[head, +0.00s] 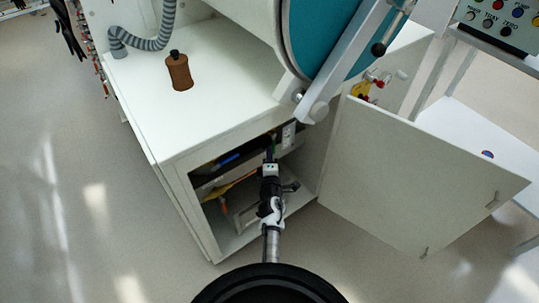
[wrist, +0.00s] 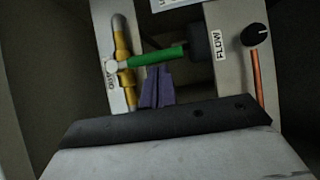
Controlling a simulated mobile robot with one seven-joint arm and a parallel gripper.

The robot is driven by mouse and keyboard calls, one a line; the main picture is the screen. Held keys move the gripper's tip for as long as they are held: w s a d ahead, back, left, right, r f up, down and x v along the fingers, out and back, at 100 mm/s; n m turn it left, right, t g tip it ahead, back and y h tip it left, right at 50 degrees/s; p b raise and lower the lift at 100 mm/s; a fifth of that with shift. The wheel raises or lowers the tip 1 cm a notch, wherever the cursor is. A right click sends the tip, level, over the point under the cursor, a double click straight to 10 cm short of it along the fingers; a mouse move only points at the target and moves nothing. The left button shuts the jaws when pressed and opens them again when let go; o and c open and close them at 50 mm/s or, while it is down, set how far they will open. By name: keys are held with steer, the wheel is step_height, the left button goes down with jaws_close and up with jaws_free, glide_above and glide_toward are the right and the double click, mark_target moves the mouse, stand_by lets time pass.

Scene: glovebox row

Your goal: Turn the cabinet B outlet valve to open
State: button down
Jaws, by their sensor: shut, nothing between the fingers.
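The outlet valve shows in the wrist view as a brass-yellow vertical pipe (wrist: 122,40) with a white pivot and a label reading OUT. Its green lever handle (wrist: 155,55) points right, across the pipe. My gripper (wrist: 156,72) is shut and empty, its purple-grey fingertips just below the middle of the green handle. I cannot tell whether they touch it. In the head view my gripper (head: 270,154) reaches into the open lower compartment of the white cabinet (head: 180,128), and the valve is mostly hidden there.
A black knob (wrist: 257,34) and a panel labelled FLOW (wrist: 220,45) stand right of the handle, with an orange tube (wrist: 256,76). The cabinet door (head: 400,175) hangs open to the right. A brown bottle (head: 179,72) stands on the cabinet top.

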steer(key=shift+f+b, duration=0.1)
steer(key=shift+b, duration=0.2)
steer(key=shift+w+d+n+b, duration=0.15)
steer(key=shift+n+b, duration=0.15)
steer(key=shift+b, duration=0.35)
